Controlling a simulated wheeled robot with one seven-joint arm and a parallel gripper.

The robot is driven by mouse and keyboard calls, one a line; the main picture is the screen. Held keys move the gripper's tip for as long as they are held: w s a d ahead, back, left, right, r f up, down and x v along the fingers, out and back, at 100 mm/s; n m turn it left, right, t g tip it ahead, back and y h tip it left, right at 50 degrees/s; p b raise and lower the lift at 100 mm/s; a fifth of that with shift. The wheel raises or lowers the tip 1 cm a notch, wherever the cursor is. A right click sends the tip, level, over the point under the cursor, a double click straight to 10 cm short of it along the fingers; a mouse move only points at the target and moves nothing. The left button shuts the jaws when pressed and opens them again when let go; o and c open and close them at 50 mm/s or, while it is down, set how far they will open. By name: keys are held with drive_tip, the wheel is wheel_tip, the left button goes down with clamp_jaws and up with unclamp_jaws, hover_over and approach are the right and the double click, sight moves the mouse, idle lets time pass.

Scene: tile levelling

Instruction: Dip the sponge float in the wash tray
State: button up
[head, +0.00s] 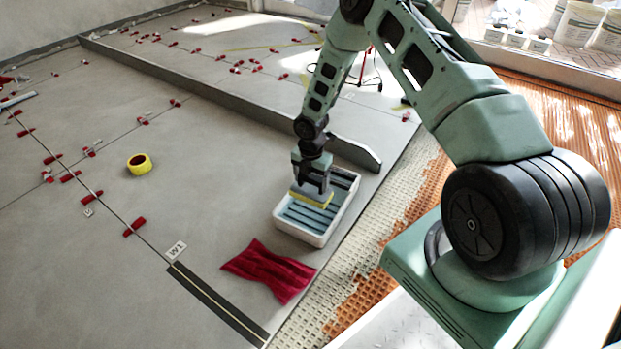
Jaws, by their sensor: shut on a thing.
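The wash tray (284,224) is a white rectangular tub with dark bars across bluish water. It sits on the grey tiles in the middle of the head view. My gripper (311,185) points down over the tray and is shut on the sponge float. The sponge float (311,197) has a yellow layer and a pale lower face, and it is over the middle of the tray, inside its outline. I cannot tell whether its underside touches the water or the bars. My gripper hides the float's upper part.
A crumpled red cloth (268,270) lies in front of the tray. A yellow tape roll (139,164) lies to the left. A low grey wall-like strip (230,101) runs behind the tray. Red clips (134,227) dot the tile joints. White buckets (580,22) stand at the back right.

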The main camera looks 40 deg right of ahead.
sight(311, 189)
wheel_tip(311, 189, down, 4)
drive_tip(key=b, duration=0.3)
drive_tip(key=shift+f, duration=0.1)
drive_tip(key=shift+f+b, duration=1.4)
drive_tip(key=shift+f, duration=1.7)
drive_tip(key=shift+r, duration=0.15)
wheel_tip(311, 189, up, 12)
drive_tip(key=p, duration=1)
drive_tip(key=shift+f+p, duration=0.25)
drive_tip(key=shift+p, duration=0.15)
drive_tip(key=shift+f, duration=0.1)
